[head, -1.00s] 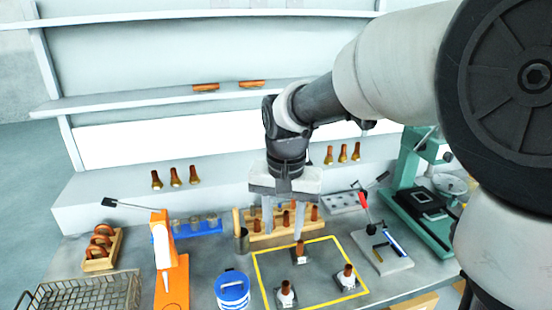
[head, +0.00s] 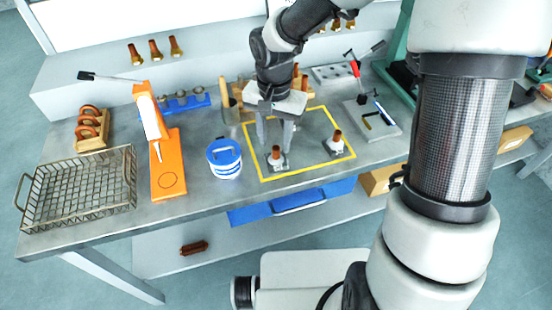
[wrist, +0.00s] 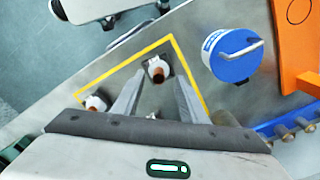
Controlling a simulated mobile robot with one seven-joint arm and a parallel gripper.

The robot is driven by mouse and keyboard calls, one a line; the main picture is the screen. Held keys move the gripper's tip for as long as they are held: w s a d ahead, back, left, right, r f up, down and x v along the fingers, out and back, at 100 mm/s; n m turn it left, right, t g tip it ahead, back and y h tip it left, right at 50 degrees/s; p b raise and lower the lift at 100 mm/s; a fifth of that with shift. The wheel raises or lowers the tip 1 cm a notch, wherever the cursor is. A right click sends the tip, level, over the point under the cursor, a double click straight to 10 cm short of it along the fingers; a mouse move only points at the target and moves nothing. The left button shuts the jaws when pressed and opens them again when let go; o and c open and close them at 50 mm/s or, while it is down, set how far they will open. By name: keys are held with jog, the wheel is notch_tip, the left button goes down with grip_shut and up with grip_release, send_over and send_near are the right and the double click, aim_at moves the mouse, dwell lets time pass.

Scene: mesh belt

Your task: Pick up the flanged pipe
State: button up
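Flanged pipes with brown tops and pale, squarish bases stand upright inside a yellow outline on the bench. One pipe (head: 276,152) is just below and in front of my gripper (head: 275,145); another pipe (head: 337,136) stands to its right. In the wrist view the nearer pipe (wrist: 157,72) shows between and just beyond the fingertips of my gripper (wrist: 158,82), with the other pipe (wrist: 95,103) left of the fingers. My gripper points down, open, with nothing held. The third pipe seen earlier is hidden behind my gripper in the head view; a small pale bit shows between the fingers.
A blue-lidded white tub (head: 224,160) stands close left of the outline. Left of it are an orange clamp stand (head: 168,175) and a wire basket (head: 50,215). A tool board (head: 372,122) lies right. A wooden rack is behind my gripper. A dark red piece (head: 194,247) lies on the lower shelf.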

aim_at(276, 148)
jog(key=f, duration=0.5)
jog(key=shift+w+d, duration=0.15)
jog(key=shift+w, duration=0.05)
grip_shut()
